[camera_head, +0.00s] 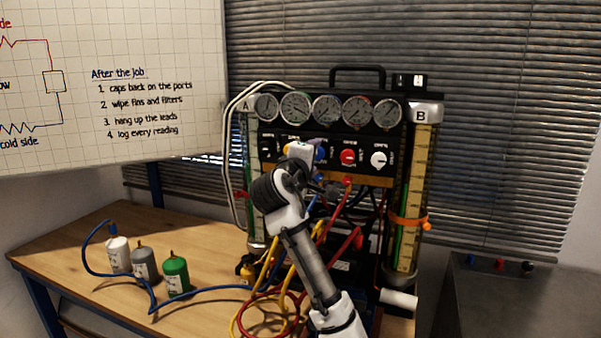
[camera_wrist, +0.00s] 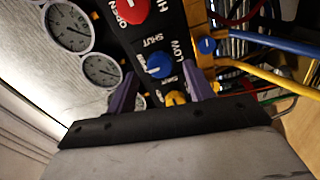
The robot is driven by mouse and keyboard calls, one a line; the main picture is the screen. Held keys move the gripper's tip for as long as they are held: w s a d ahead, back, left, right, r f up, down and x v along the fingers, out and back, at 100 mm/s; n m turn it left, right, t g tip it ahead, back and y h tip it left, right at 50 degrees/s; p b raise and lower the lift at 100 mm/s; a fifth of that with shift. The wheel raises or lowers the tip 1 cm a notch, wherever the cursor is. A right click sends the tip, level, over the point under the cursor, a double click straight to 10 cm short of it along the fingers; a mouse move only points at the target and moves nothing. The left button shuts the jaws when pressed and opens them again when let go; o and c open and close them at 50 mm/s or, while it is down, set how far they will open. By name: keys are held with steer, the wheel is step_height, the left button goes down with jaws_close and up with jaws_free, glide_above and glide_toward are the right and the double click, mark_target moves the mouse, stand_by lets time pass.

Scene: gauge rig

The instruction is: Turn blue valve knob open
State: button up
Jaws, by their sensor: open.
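The blue valve knob (camera_wrist: 159,66) sits on the black panel in the wrist view, beside the words "LOW" and "SHUT". My gripper (camera_wrist: 161,76) is open. Its two purple fingers lie on either side of the blue knob in the picture, with visible gaps. I cannot tell whether the tips reach down around it. In the head view my gripper (camera_head: 306,154) is at the panel front, and the blue knob (camera_head: 321,154) shows just right of it, partly covered. The knob's exact pointer angle is unclear.
A yellow knob (camera_wrist: 176,98) lies close by, between the finger bases in the picture. A red knob (camera_head: 348,157) and a white knob (camera_head: 379,159) stand to the right. Gauges (camera_head: 327,108) line the top. Hoses (camera_head: 270,270) hang below the panel.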

steer(key=b+v, duration=0.3)
steer(key=v, duration=0.8)
